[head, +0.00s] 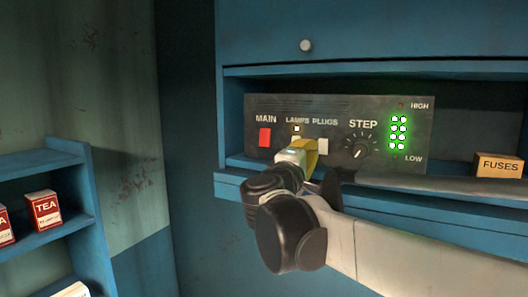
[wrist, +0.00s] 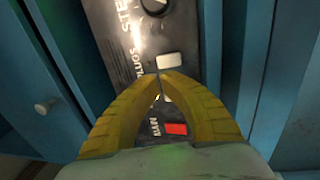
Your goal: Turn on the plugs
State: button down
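The dark control panel (head: 284,107) sits in a blue cabinet. Its pale PLUGS switch (head: 322,146) is just right of my yellow gripper (head: 311,144) in the head view. In the wrist view the PLUGS switch (wrist: 170,61) lies just beyond the fingertips (wrist: 159,76). The fingers meet at their tips with nothing seen between them. I cannot tell whether they touch the panel. The red MAIN switch (head: 264,137) is at left; it also shows in the wrist view (wrist: 176,128). The LAMPS switch is mostly hidden behind my fingers; a small light (head: 297,129) glows above it.
The STEP knob (head: 359,146) and lit green lights (head: 398,132) are to the right on the panel. A FUSES box (head: 499,165) stands on the cabinet shelf at far right. TEA boxes (head: 44,209) stand on a blue shelf at left.

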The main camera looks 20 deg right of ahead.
aim_at(321, 140)
jog(key=p+x, duration=0.1)
jog(key=x, duration=0.6)
jog(key=shift+p, duration=0.35)
jog(key=shift+s, duration=0.1)
